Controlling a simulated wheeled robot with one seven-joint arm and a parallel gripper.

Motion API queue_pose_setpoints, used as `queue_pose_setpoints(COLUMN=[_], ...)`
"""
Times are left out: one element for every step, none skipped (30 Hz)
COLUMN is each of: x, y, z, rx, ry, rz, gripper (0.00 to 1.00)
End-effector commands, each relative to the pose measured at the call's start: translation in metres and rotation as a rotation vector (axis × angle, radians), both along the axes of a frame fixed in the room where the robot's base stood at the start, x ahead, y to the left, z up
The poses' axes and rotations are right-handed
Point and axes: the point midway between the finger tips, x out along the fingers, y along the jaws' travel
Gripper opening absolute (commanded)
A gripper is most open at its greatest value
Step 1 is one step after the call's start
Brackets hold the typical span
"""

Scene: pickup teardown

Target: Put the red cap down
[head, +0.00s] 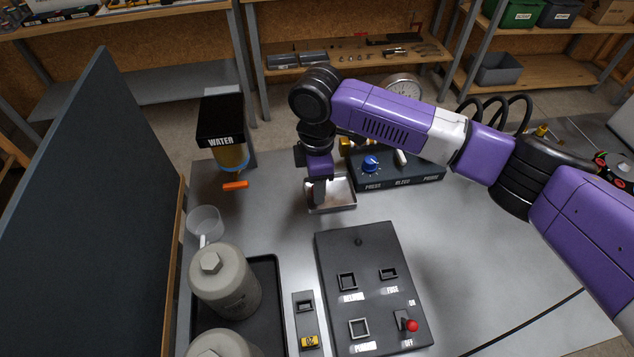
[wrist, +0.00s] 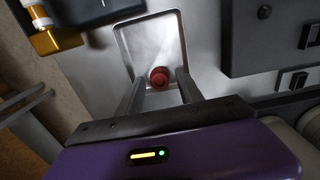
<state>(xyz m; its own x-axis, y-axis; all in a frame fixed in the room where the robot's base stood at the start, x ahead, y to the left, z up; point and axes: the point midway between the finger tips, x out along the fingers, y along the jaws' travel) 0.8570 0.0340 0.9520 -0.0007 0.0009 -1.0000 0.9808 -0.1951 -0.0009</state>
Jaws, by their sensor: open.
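The red cap (wrist: 159,77) is in the wrist view, round and small, at the edge of the shallow metal tray (wrist: 148,39) nearest my gripper. My gripper (wrist: 160,84) is open, with one finger on each side of the cap and visible gaps beside it. I cannot tell whether the cap touches the tray floor. In the head view my gripper (head: 318,198) points down over the left part of the tray (head: 343,193). The cap is hidden there.
A black control panel (head: 350,250) with a red-tipped switch stands in front. A dark box with a blue knob (head: 371,163) is right of the tray. The water dispenser (head: 221,130), orange piece (head: 235,185), clear cup (head: 204,221) and grey canister (head: 224,279) are left.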

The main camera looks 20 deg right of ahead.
Motion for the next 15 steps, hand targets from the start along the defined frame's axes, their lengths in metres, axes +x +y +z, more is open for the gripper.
queue_pose_setpoints(x=[0.001,0.001,0.001,0.001,0.001,0.001,0.001,0.001,0.001,0.001,0.001,0.001,0.001,0.001,0.001], y=[0.0,0.0,0.0,0.0,0.0,0.0,0.0,0.0,0.0,0.0,0.0,0.0,0.0,0.0,0.0], z=[0.004,0.006,0.011,0.015,0.02,0.028,0.034,0.04,0.049,0.055,0.062,0.07,0.076,0.082,0.089], rx=[0.001,0.001,0.001,0.002,0.002,0.001,0.001,0.001,0.0,0.001,0.001,0.001,0.0,0.0,0.0], ry=[-0.001,-0.001,-0.001,-0.002,-0.002,-0.003,-0.003,-0.004,-0.004,-0.004,-0.003,-0.003,-0.004,-0.004,-0.004], rz=[0.0,0.0,0.0,0.001,0.001,0.001,0.001,0.0,0.001,0.001,0.001,0.001,0.001,0.001,0.001], gripper=[0.43,0.43,0.43,0.43,0.43,0.43,0.43,0.43,0.43,0.43,0.43,0.43,0.43,0.43,0.43])
